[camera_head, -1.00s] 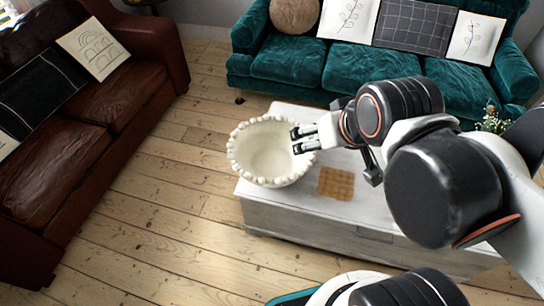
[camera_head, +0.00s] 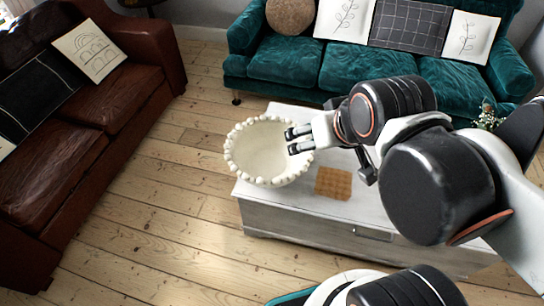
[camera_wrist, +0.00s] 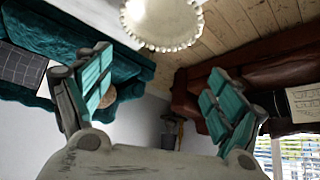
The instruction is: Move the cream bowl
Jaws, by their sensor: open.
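The cream bowl (camera_head: 256,158) has a beaded rim and sits at the left end of the white coffee table (camera_head: 283,196). My gripper (camera_head: 296,140) is open at the bowl's right rim, its fingers over or beside that rim; I cannot tell whether they touch it. In the wrist view the bowl (camera_wrist: 162,20) is at the top centre, cut off by the frame edge. There my gripper's (camera_wrist: 160,85) two teal-padded fingers are spread wide with nothing between them.
A brown woven square (camera_head: 333,183) lies on the table right of the bowl. A teal sofa (camera_head: 375,75) stands behind the table. A brown leather sofa (camera_head: 60,150) is at the left. Bare floorboards (camera_head: 165,215) lie between the leather sofa and the table.

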